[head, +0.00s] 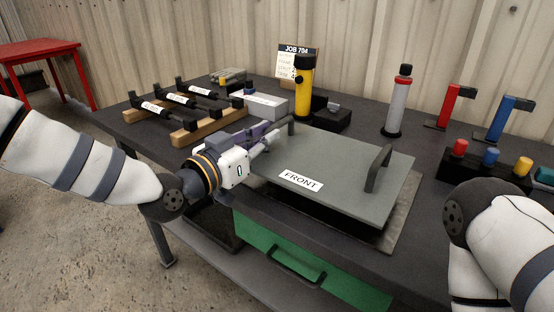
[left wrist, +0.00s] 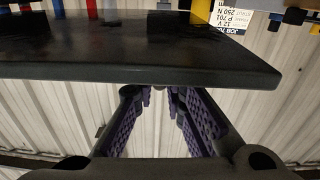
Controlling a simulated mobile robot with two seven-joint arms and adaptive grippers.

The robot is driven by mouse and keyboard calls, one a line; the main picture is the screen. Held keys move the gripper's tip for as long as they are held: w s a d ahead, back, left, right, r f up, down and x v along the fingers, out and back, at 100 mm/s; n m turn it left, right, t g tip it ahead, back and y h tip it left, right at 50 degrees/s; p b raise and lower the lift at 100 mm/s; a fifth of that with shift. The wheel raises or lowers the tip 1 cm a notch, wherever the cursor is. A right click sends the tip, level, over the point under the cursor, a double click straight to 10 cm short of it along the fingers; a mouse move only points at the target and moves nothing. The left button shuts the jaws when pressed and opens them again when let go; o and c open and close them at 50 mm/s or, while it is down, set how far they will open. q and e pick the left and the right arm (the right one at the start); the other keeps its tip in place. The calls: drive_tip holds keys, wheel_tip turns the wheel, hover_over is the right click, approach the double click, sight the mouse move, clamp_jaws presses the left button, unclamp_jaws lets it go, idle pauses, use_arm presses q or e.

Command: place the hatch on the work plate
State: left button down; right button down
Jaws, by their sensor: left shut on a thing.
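The hatch (head: 335,167) is a flat grey panel with a white FRONT label and two dark upright handles. It lies roughly level over the work plate (head: 403,217), whose thin grey edge shows beyond its right side. A dark band shows beneath the hatch's front edge; I cannot tell whether the hatch touches anything below. My left gripper (head: 268,143) is shut on the hatch's left handle. In the left wrist view the purple-padded fingers (left wrist: 160,110) reach toward the handle, and the dark hatch (left wrist: 140,50) fills the upper part. My right gripper is out of view.
Behind the hatch stand a yellow-and-black cylinder (head: 304,88) and a grey bottle (head: 398,105). Dark bars on wooden blocks (head: 200,132) lie at left. Red (head: 448,105) and blue (head: 499,118) brackets and coloured knobs (head: 490,157) stand at right. A green drawer (head: 300,262) is below.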

sight(274, 157)
use_arm(q)
drive_tip(key=shift+w+d+f, duration=0.2)
drive_tip(key=shift+d+f, duration=0.35)
drive_tip(key=shift+d, duration=0.1)
drive_tip(key=f, duration=0.4)
drive_tip(key=shift+d+b, duration=0.35)
drive_tip(key=shift+r, duration=0.15)
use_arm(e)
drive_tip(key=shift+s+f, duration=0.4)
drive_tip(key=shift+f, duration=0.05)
use_arm(q)
drive_tip(key=c, duration=2)
unclamp_jaws()
drive_tip(key=shift+f, duration=0.35)
drive_tip(key=o, duration=0.3)
drive_tip(key=shift+o, duration=0.2)
